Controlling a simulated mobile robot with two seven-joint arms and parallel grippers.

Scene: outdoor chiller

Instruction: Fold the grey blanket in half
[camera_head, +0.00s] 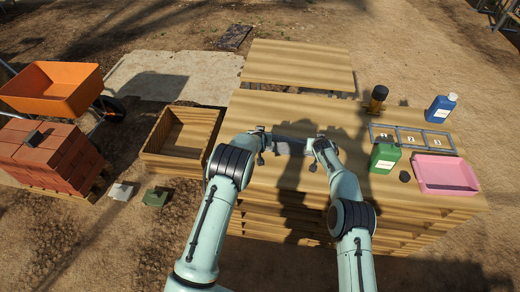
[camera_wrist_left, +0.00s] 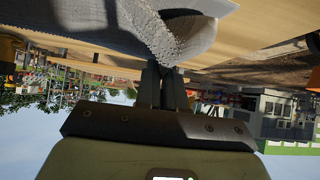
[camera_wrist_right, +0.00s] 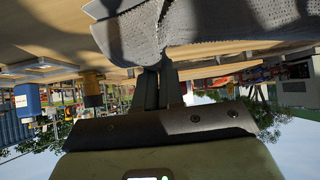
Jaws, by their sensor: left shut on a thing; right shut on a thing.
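The grey blanket (camera_head: 290,147) lies on the wooden table, mostly hidden behind my two grippers in the head view. My left gripper (camera_head: 268,145) is shut on one end of it. In the left wrist view the blanket (camera_wrist_left: 165,30) is bunched at the closed fingertips (camera_wrist_left: 163,68). My right gripper (camera_head: 315,150) is shut on the other end. In the right wrist view the blanket (camera_wrist_right: 200,30) hangs in folds at the closed fingertips (camera_wrist_right: 152,70). How far the blanket is folded cannot be told.
An empty wooden crate (camera_head: 160,157) stands left of the table.

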